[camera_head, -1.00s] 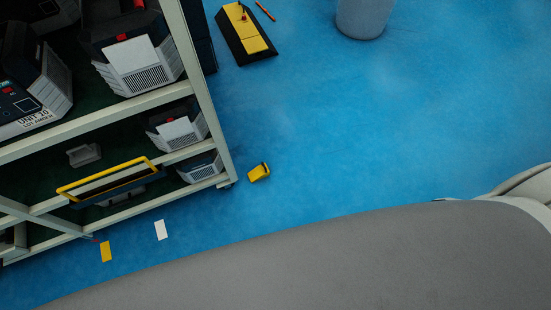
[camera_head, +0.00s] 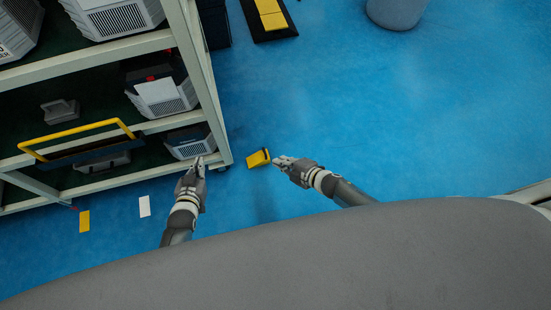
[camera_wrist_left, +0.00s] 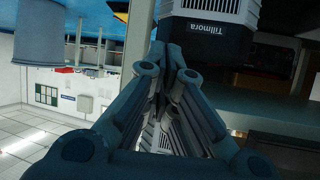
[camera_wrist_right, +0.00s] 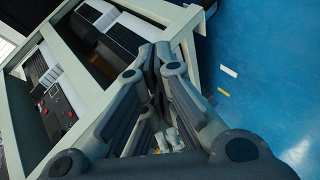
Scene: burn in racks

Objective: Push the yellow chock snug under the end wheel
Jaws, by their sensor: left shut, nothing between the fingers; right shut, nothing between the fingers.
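The yellow chock (camera_head: 258,158) lies on the blue floor just right of the rack's lower corner. The end wheel (camera_head: 219,167) is a small dark shape under the rack's corner post, mostly hidden, with a gap between it and the chock. My right gripper (camera_head: 278,161) is shut and empty, its tips close to the chock's right side; whether they touch it I cannot tell. My left gripper (camera_head: 198,162) is shut and empty in front of the rack's lower edge, left of the corner post. It also shows in the left wrist view (camera_wrist_left: 165,60); the right one shows in the right wrist view (camera_wrist_right: 160,55).
The rack (camera_head: 190,70) with several grey units fills the left side. A yellow-handled bar (camera_head: 80,133) sits across its lower shelf. A white card (camera_head: 144,206) and a yellow card (camera_head: 84,221) lie on the floor. A grey bin (camera_head: 396,10) stands far back; floor to the right is clear.

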